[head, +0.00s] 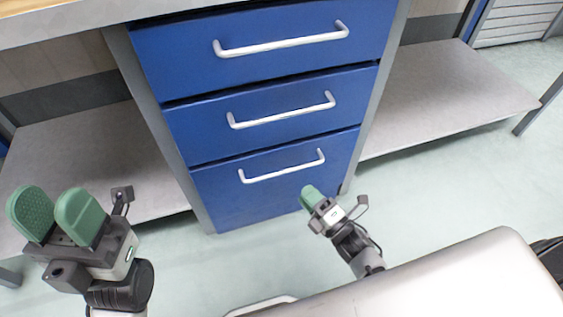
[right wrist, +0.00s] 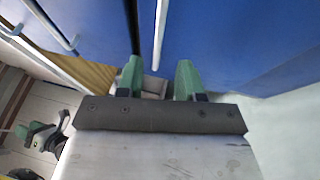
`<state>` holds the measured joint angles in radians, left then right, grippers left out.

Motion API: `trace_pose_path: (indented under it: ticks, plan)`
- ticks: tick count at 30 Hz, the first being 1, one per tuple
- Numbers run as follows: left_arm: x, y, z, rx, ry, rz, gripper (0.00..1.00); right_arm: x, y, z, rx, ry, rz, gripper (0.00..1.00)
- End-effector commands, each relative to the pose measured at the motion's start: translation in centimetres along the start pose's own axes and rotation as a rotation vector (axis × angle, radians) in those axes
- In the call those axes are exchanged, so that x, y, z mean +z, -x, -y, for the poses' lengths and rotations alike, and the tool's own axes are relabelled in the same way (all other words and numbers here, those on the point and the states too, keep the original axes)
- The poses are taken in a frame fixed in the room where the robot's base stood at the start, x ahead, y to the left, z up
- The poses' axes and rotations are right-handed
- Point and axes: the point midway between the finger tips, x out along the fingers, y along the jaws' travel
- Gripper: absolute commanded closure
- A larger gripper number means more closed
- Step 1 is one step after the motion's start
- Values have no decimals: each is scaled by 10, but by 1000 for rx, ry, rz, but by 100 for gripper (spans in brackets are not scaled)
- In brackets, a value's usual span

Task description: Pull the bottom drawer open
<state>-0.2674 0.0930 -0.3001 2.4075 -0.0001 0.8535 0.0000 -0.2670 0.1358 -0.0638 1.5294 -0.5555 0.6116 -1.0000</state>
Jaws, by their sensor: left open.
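The bottom drawer (head: 270,200) is the lowest blue front of a three-drawer cabinet and looks shut. Its pale bar handle (head: 283,173) runs across its upper part. My right gripper (head: 310,194) is in front of the drawer's lower right, below the handle in the head view. In the right wrist view its two green fingers (right wrist: 160,80) are apart, with a pale handle bar (right wrist: 160,30) lined up between them. Whether the bar is inside the jaws is unclear. My left gripper (head: 56,216) is open and empty at the far left, away from the cabinet.
Two more blue drawers sit above, with a middle handle (head: 282,111) and a top handle (head: 282,41). Grey low shelves flank the cabinet on the left (head: 100,160) and right (head: 440,100). Pale floor (head: 450,190) is clear at the right.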

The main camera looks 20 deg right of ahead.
Motion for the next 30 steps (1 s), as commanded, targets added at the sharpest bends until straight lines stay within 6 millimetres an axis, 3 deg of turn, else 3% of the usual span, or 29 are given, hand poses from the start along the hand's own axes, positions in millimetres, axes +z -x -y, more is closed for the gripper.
trace_pose_path:
  ticks: [6, 13, 18, 26, 30]
  plan:
    - [4, -2, 0, 12, -4, -33, 57, 0, -44, 1, 7, 0, 0, 63]
    - [6, -6, 1, 22, -7, -57, 57, 0, -80, 0, 6, -2, -1, 63]
    - [8, -10, 0, 27, -9, -67, 57, 0, -91, -1, 4, -3, 1, 63]
    - [6, -13, 0, 31, -9, -78, 57, 0, -93, -1, 4, -4, 0, 63]
    - [6, -13, 0, 30, -9, -78, 57, 0, -93, -1, 4, -4, 0, 80]
